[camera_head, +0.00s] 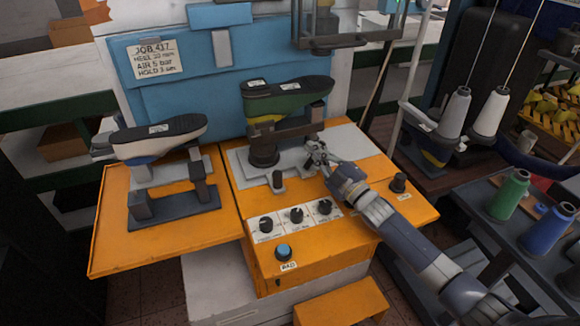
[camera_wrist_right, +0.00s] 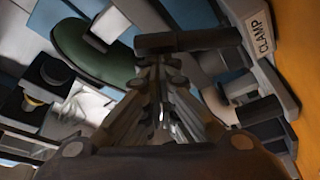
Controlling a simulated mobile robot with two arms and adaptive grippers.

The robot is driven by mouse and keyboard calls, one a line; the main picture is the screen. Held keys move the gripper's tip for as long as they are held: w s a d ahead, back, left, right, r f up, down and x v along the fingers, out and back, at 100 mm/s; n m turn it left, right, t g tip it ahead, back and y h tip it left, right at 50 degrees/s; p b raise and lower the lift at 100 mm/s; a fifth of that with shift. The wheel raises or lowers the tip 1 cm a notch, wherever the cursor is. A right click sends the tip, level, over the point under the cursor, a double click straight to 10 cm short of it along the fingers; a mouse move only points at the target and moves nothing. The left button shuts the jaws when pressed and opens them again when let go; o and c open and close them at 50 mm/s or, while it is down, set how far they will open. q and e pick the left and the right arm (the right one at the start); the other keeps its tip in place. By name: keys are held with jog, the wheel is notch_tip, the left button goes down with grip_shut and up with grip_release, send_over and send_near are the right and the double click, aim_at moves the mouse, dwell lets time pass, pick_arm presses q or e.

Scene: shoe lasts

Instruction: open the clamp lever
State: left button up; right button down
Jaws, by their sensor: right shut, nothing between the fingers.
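My right gripper (camera_head: 318,154) is over the right part of the grey plate on the orange machine, just right of the green shoe last (camera_head: 288,98). In the right wrist view its fingers (camera_wrist_right: 160,75) are together with nothing between them. A dark bar (camera_wrist_right: 188,40) lies across just beyond the fingertips; it looks like the clamp lever's handle, and I cannot tell whether the fingers touch it. A plate lettered CLAMP (camera_wrist_right: 262,40) stands to its right. In the head view the gripper hides most of this area. My left gripper is not in view.
A second shoe last (camera_head: 160,138) sits on a dark stand at the left. Three black knobs (camera_head: 297,215) and a blue button (camera_head: 283,252) are on the machine's front. Thread spools (camera_head: 510,194) are farther right.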

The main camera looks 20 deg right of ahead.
jog(key=v, duration=0.5)
jog(key=shift+s+d+f, duration=0.15)
jog(key=shift+s+f, duration=0.05)
jog(key=shift+s, duration=0.15)
jog(key=shift+v, duration=0.9)
jog(key=shift+r, duration=0.2)
